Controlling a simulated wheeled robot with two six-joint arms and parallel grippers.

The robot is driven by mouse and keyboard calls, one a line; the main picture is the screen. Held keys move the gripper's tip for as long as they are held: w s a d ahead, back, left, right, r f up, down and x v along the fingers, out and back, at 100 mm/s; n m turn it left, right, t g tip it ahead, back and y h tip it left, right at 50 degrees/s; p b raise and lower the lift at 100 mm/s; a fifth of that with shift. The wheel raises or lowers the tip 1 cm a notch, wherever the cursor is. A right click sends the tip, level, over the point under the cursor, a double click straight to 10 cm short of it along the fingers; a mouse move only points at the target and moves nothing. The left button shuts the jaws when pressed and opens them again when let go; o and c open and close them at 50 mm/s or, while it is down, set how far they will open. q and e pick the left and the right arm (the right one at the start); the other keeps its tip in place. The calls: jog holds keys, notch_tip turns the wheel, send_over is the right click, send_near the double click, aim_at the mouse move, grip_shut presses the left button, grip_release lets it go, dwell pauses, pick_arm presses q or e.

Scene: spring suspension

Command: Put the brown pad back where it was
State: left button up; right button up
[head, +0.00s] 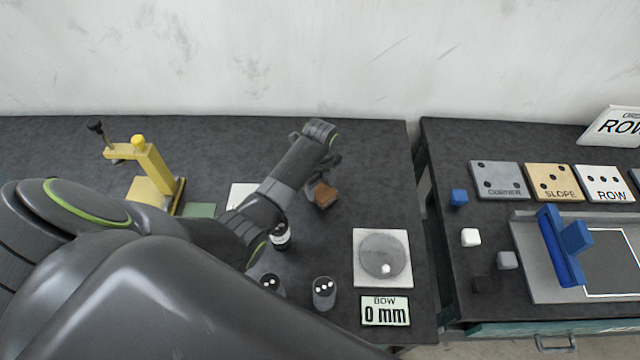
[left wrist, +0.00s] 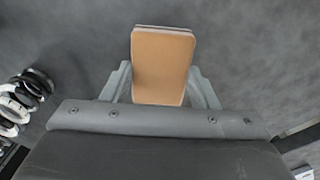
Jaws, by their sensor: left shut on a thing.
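The brown pad (head: 325,195) is in the head view near the middle of the left table. It also fills the upper middle of the left wrist view (left wrist: 161,62), where it looks like a tan block with rounded corners. My left gripper (head: 328,180) is shut on the pad, with a finger on each side of it. I cannot tell how far the pad is above the dark table top. A white square (head: 240,196) and a green square (head: 199,210) lie to the left, partly behind my left arm. My right gripper is not in view.
A yellow press-like stand (head: 155,170) is at left. A black-and-white spring (head: 281,238) and dotted dark cylinders (head: 324,292) stand near my arm. A round disc on a white plate (head: 366,236) and a "0 mm" display (head: 385,311) are at right. A gap separates the second table.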

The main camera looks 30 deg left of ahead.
aim_at(320, 188)
pick_arm(q)
jog(key=shift+f, duration=0.2)
jog(key=o, duration=0.9)
jog(key=shift+r, duration=6.15)
